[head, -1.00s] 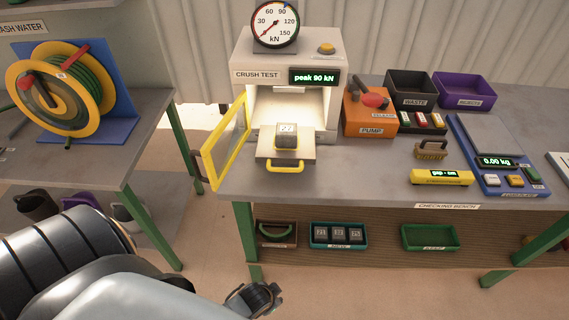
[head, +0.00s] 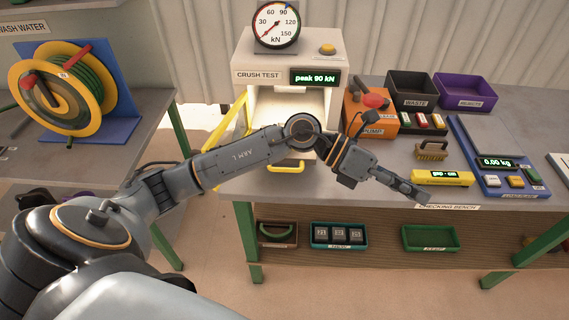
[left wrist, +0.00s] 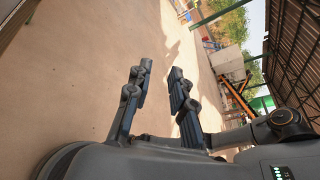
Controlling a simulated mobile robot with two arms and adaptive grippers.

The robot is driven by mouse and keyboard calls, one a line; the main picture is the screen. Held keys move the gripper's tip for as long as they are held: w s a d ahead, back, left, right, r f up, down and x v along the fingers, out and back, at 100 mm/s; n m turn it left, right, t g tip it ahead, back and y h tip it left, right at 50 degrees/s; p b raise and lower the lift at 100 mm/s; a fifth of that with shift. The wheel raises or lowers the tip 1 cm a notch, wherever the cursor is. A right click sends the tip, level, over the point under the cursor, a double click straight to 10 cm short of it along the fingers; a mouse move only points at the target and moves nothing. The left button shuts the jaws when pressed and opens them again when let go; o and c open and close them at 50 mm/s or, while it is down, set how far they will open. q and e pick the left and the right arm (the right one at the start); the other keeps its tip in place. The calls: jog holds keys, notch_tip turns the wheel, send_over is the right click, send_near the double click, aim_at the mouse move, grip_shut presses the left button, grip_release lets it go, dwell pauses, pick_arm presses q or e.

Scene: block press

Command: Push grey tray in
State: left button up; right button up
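The grey tray (head: 309,158) sticks out from the front of the crush test press (head: 290,60). Its yellow handle (head: 288,168) shows just below my left arm. That arm crosses in front of the press and hides most of the tray and whatever stands on it. My left gripper (head: 420,197) is to the right of the tray, near the bench's front edge, apart from it and pointing right. In the left wrist view its two fingers (left wrist: 158,88) stand apart with nothing between them. My right gripper is out of view.
The press's yellow-framed door (head: 232,130) stands open at the left, partly behind my arm. The orange pump (head: 362,108), brush (head: 432,150), yellow gauge (head: 440,178) and blue scale (head: 490,150) are on the bench to the right. Bins stand behind.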

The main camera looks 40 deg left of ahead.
pick_arm(q)
jog(key=a+f+m+g+y, duration=0.1)
jog(key=a+f+m+y, duration=0.35)
jog(key=a+y, duration=0.4)
jog(key=n+y, duration=0.1)
jog(key=y, duration=0.7)
send_near(284, 168)
jog(key=shift+h, duration=0.25)
jog(key=f+p, duration=0.1)
jog(key=f, duration=0.1)
jog(key=f+p, duration=0.1)
jog(key=f, duration=0.2)
jog(key=w+a+f+p, duration=0.1)
jog(key=f, duration=0.1)
jog(key=shift+f+p, duration=0.35)
jog(key=shift+f, duration=0.05)
grip_shut()
